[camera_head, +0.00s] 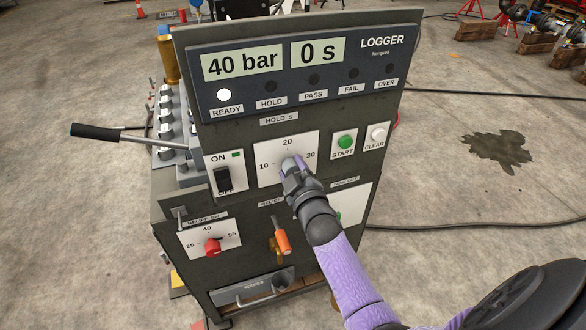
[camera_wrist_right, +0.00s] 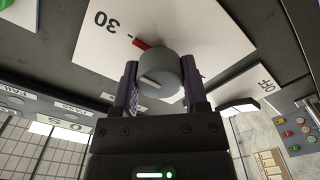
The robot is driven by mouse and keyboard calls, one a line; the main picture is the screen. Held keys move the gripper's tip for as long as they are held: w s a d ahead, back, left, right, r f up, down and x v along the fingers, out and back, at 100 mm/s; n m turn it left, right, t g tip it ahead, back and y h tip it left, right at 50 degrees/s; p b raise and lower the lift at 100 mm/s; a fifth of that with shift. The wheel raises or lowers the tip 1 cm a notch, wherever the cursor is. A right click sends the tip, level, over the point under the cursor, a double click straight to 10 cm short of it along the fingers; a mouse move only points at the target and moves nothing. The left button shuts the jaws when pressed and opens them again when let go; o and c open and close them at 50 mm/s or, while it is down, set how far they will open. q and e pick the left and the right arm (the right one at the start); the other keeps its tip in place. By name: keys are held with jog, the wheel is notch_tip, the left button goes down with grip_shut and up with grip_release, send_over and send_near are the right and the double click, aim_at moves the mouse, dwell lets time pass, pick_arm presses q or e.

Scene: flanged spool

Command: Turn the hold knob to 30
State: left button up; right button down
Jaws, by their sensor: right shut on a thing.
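The hold knob (camera_wrist_right: 160,80) is a grey cylinder on a white dial plate (camera_head: 265,153) marked 10, 20 and 30, below a "HOLD s" label. In the right wrist view its red pointer (camera_wrist_right: 141,43) points towards the tick beside the number 30 (camera_wrist_right: 107,20). My right gripper (camera_head: 290,168) is shut on the knob, with a purple finger on each side of it, also in the wrist view (camera_wrist_right: 160,88). In the head view the gripper mostly hides the knob and its pointer. My left gripper is not in view.
The logger (camera_head: 300,70) above reads 40 bar and 0 s, with the READY lamp lit. An ON/OFF switch (camera_head: 223,179) is left of the dial; green START (camera_head: 345,142) and white CLEAR (camera_head: 378,134) buttons are right. A red relief knob (camera_head: 212,246) and orange handle (camera_head: 283,241) are below.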

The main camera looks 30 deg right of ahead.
jog(key=shift+f, duration=0.1)
dwell(0.3)
jog(key=shift+c, duration=0.5)
grip_release()
jog(key=p+v, duration=0.2)
jog(key=v, duration=0.8)
